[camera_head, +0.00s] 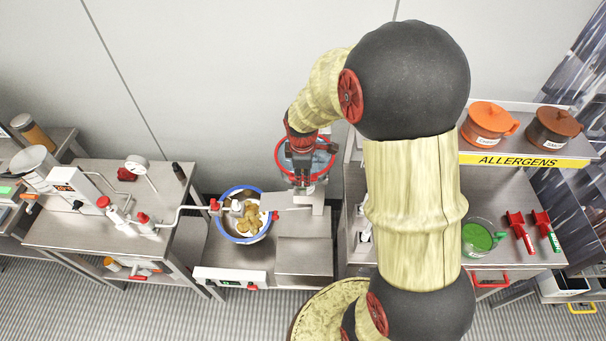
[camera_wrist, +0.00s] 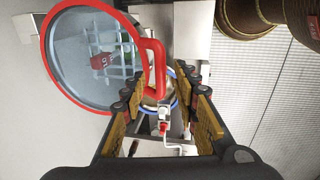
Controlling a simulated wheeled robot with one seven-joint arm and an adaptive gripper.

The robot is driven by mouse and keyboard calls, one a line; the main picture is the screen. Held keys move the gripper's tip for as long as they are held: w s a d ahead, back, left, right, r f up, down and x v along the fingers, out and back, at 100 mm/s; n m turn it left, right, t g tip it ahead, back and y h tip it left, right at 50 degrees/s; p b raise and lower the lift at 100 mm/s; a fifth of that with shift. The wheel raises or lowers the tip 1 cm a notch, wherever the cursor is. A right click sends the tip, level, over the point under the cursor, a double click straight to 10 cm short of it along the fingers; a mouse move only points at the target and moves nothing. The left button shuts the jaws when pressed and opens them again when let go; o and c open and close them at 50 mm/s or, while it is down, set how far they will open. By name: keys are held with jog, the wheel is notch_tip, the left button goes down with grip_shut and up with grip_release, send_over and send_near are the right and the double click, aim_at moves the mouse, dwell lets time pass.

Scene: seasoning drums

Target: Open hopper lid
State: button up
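The hopper lid is a clear round disc with a red rim. It shows in the wrist view (camera_wrist: 85,62) at upper left and in the head view (camera_head: 281,163), partly behind my gripper. A white grate and red and green shapes show through the disc. A red handle (camera_wrist: 157,60) curves from the rim toward the space between my fingers. My gripper (camera_wrist: 165,88) is open, with padded fingers apart on both sides of the handle's end. No finger visibly touches the handle. In the head view, my gripper (camera_head: 303,168) is over the lid. I cannot tell whether the lid is raised.
A blue-rimmed drum (camera_head: 226,230) with brown pieces stands left of the lid. A steel table (camera_head: 95,235) with pipes and a gauge is further left. Orange (camera_head: 487,118) and brown (camera_head: 553,127) pots sit on the allergens shelf at right. A green-filled bowl (camera_head: 481,238) is below them.

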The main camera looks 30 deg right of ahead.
jog(key=shift+w+f, duration=0.1)
jog(key=shift+f, duration=0.6)
jog(key=c, duration=0.3)
jog(key=c, duration=0.4)
grip_shut()
